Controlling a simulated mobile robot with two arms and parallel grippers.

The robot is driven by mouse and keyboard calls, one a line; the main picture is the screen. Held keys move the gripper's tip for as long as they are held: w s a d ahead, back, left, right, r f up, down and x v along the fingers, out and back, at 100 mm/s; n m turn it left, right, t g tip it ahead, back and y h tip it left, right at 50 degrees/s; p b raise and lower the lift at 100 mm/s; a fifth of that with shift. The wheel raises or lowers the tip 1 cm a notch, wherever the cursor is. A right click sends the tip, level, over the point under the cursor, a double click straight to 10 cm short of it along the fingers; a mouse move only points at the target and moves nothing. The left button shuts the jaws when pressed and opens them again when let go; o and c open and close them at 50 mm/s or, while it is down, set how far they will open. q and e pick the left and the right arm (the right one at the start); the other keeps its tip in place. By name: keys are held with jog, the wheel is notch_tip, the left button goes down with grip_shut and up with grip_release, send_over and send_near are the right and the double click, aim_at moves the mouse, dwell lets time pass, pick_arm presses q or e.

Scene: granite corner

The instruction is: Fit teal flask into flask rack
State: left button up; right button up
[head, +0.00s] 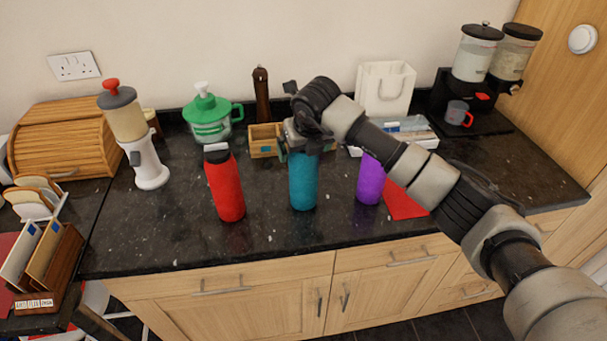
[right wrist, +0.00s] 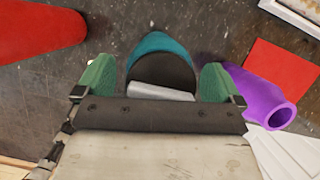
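The teal flask (head: 303,182) stands upright on the dark counter, between a red flask (head: 226,187) and a purple flask (head: 370,183). My right gripper (head: 302,150) is above it, pointing down. In the right wrist view the green fingertips of the right gripper (right wrist: 157,80) are spread on either side of the flask's dark cap (right wrist: 162,70), with narrow gaps. A low light-wood box (head: 262,145) stands behind the flask, partly hidden by my gripper; I cannot tell whether it is the flask rack. My left gripper is out of view.
A green-lidded jug (head: 210,120) and a pepper mill (head: 262,95) stand behind. A blender-like dispenser (head: 140,150) is left. A red mat (head: 405,203) lies by the purple flask. A white bag (head: 385,88) and dispensers (head: 475,55) are back right. The front counter strip is clear.

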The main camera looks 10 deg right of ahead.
jog(key=c, duration=1.2)
jog(key=shift+r, duration=0.1)
jog(key=shift+c, duration=0.8)
jog(key=shift+r, duration=0.15)
